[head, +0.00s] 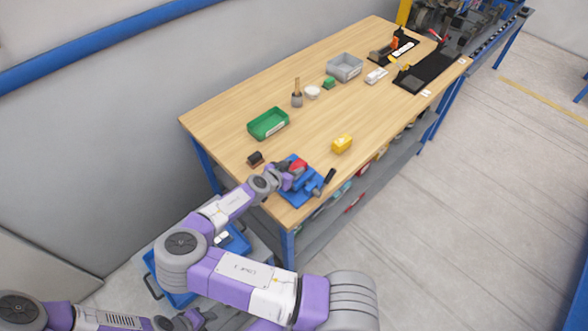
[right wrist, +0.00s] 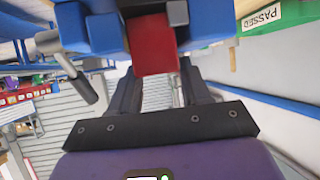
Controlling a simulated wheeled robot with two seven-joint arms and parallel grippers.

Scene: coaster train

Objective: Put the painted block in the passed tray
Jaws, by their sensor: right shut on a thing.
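The painted block, red, shows at the blue vise (head: 301,187) in the head view (head: 299,166) and between the vise's blue parts in the right wrist view (right wrist: 154,45). My right gripper (head: 289,171) is shut on the block, its dark fingers (right wrist: 157,80) on either side of it. Whether the vise still clamps the block I cannot tell. The green passed tray (head: 267,133) stands on the table beyond the vise; its PASSED label (right wrist: 261,18) shows in the wrist view. My left gripper (head: 194,319) is low at the bottom edge, its jaws unclear.
A small dark block (head: 255,158) lies left of the vise, a yellow block (head: 342,144) right of it. A grey tray (head: 345,70), green block (head: 329,82), white bowl (head: 312,92) and brush holder (head: 297,100) stand farther back. The table between vise and green tray is mostly clear.

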